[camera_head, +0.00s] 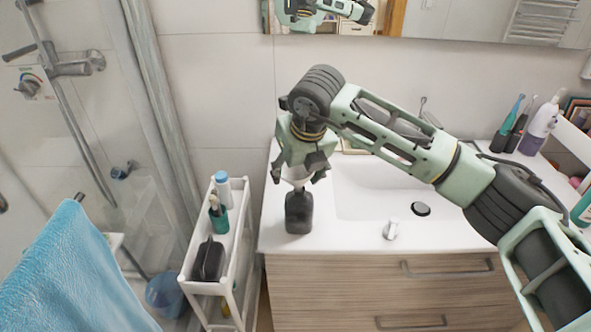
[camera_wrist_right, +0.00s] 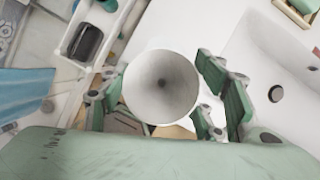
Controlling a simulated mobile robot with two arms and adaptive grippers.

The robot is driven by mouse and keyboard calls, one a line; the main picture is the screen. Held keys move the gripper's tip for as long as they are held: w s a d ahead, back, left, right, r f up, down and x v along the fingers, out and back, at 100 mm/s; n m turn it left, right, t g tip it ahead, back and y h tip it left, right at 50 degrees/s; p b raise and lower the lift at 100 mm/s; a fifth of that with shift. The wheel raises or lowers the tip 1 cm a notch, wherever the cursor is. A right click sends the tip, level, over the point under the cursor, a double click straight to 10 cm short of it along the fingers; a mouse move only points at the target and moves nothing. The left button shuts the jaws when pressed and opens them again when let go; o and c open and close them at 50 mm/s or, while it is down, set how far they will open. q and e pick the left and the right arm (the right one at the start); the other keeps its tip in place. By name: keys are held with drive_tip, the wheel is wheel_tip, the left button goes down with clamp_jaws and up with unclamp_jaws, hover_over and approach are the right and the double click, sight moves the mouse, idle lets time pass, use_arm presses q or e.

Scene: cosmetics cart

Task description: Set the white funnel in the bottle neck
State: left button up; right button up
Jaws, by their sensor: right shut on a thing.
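The white funnel (camera_head: 296,179) is in my right gripper (camera_head: 299,174), just over the dark bottle (camera_head: 298,212) in the head view. The bottle stands upright on the left part of the white sink counter. In the right wrist view the funnel (camera_wrist_right: 162,86) shows its wide round mouth between the green fingers of my right gripper (camera_wrist_right: 162,100). Its mouth faces the wrist camera. The bottle neck is hidden behind the funnel and fingers, so I cannot tell whether the spout is inside it. My left gripper is not in view.
A white cart (camera_head: 235,242) with bottles and a dark container (camera_head: 208,259) stands left of the counter. A blue towel (camera_head: 75,270) hangs at lower left. The counter just right of the bottle is clear.

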drive_tip(key=o, duration=1.1)
drive_tip(key=shift+c, duration=0.2)
drive_tip(key=v, duration=1.2)
drive_tip(key=shift+s+d, duration=0.1)
